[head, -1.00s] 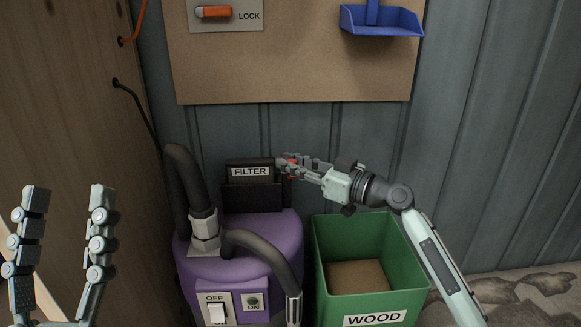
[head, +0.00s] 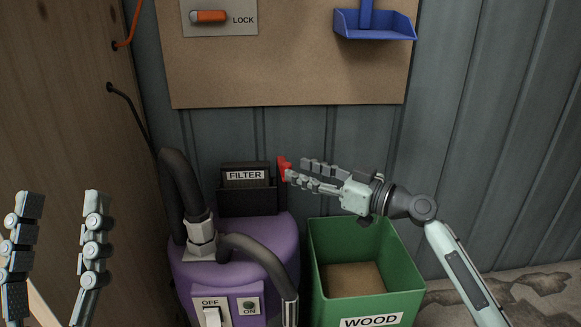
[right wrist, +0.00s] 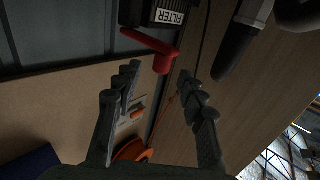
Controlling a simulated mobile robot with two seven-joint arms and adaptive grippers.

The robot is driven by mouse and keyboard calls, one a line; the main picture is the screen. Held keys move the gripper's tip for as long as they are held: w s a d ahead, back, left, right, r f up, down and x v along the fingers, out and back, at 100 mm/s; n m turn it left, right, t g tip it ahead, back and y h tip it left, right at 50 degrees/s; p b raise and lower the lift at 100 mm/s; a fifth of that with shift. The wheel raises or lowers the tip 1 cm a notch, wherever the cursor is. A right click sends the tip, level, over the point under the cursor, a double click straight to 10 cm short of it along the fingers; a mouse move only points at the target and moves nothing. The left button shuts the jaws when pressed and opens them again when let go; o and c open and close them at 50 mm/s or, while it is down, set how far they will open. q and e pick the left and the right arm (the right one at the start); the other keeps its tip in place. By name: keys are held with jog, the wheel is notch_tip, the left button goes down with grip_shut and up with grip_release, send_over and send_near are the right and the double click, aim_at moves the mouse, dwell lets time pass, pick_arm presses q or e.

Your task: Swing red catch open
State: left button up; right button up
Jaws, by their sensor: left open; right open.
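The red catch (head: 284,168) is at the right side of the black filter box (head: 247,190), which carries a FILTER label. In the right wrist view the catch (right wrist: 150,43) shows as a bent red handle beside the filter (right wrist: 150,14). My right gripper (head: 295,169) is open, just right of the catch, with its fingertips pointing at it. In the right wrist view the open fingers (right wrist: 160,76) are spread below the catch's end, with nothing held between them. My left gripper (head: 65,196) is open and empty at the lower left, far from the catch.
The purple vacuum (head: 235,250) with thick hoses stands under the filter box. A green WOOD bin (head: 402,278) stands below my right arm. A wooden panel (head: 60,90) bounds the left.

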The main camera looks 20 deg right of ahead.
jog(key=v, duration=0.7)
jog(key=shift+s, duration=0.2)
jog(key=shift+d, duration=0.15)
